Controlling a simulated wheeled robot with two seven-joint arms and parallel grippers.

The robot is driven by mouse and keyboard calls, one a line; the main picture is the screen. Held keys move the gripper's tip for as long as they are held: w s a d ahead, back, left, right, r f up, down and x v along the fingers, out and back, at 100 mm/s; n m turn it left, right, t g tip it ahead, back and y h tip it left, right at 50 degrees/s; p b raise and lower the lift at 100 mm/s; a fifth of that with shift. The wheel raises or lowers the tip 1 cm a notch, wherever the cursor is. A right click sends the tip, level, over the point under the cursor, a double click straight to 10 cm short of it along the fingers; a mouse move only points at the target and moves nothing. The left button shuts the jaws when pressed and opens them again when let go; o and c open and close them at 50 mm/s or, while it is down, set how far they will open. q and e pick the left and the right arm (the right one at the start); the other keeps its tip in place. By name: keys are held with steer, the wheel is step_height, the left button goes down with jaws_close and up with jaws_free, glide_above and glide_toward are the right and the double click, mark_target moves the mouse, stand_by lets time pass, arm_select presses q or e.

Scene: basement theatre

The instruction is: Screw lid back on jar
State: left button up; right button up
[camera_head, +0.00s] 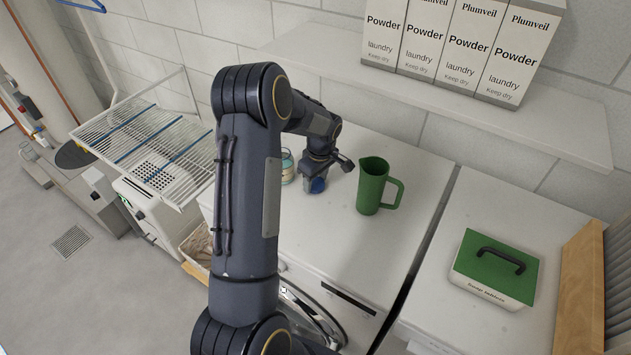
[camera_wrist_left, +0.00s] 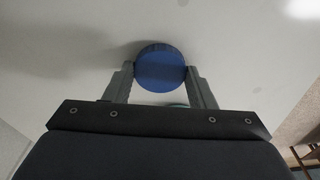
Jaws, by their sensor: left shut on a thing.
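My left gripper (camera_head: 315,184) is low over the white machine top and shut on a blue round lid (camera_head: 319,186). The left wrist view shows the lid (camera_wrist_left: 160,66) held at its sides between the two fingertips (camera_wrist_left: 160,74). A glass jar (camera_head: 288,167) with a bluish-green tint stands on the same top, just left of the gripper and partly hidden by my left arm. In the left wrist view a small teal edge shows below the lid, mostly hidden by the gripper; I cannot tell what it is. My right gripper is not in view.
A green jug (camera_head: 371,188) stands close right of the gripper. A green-lidded box (camera_head: 493,268) sits on the machine top further right. Powder boxes (camera_head: 455,45) stand on a wall shelf (camera_head: 440,105) above. A wire drying rack (camera_head: 140,130) is at left. The top in front of the jug is clear.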

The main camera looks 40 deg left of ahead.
mark_target(314, 183)
arm_select(q)
steer(key=shift+r, duration=0.35)
step_height(314, 183, up, 2)
steer(key=shift+s+r+b, duration=0.1)
steer(key=shift+r+b, duration=0.15)
steer(key=shift+b, duration=0.05)
steer(key=s+d+r+b, duration=0.1)
steer(key=s+r, duration=0.4)
steer(key=shift+d+r+b, duration=0.25)
steer(key=shift+r+b, duration=0.05)
steer(key=shift+r, duration=0.05)
steer(key=s+r, duration=0.1)
steer(key=s, duration=0.1)
steer(key=s+d+r+b, duration=0.1)
steer(key=s, duration=0.2)
steer(key=s+d+r, duration=0.1)
steer(key=s, duration=0.2)
steer(key=shift+s+d+r+b, duration=0.2)
steer(key=shift+r+b, duration=0.1)
steer(key=shift+r, duration=0.1)
